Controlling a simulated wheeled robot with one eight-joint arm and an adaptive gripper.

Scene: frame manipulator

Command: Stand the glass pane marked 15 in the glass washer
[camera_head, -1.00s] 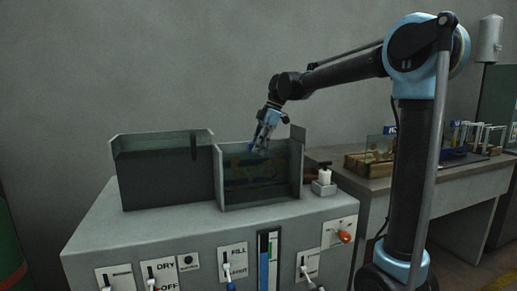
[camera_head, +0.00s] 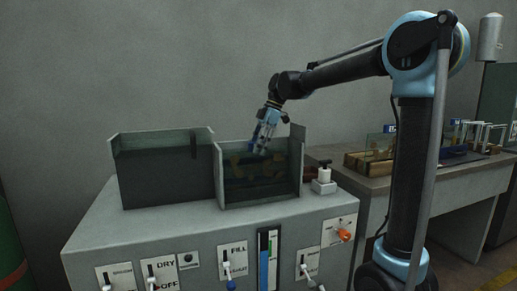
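The glass washer (camera_head: 140,235) is a grey cabinet with two open-topped, clear-fronted tanks. The left tank (camera_head: 165,178) is dark inside, with a black strip near its right end. My gripper (camera_head: 261,148) points down into the right tank (camera_head: 221,180), its fingertips around rim height. Tan, blurred shapes show behind the front of the right tank, below my fingers. I cannot tell whether they are a pane, a reflection or the tank's interior. No number 15 is readable, and whether my fingers hold a pane is unclear.
Levers and labelled switches line the cabinet's front, with a blue level gauge (camera_head: 269,260). A bench (camera_head: 375,183) at right carries a wooden rack (camera_head: 368,160), glass panes and white frames.

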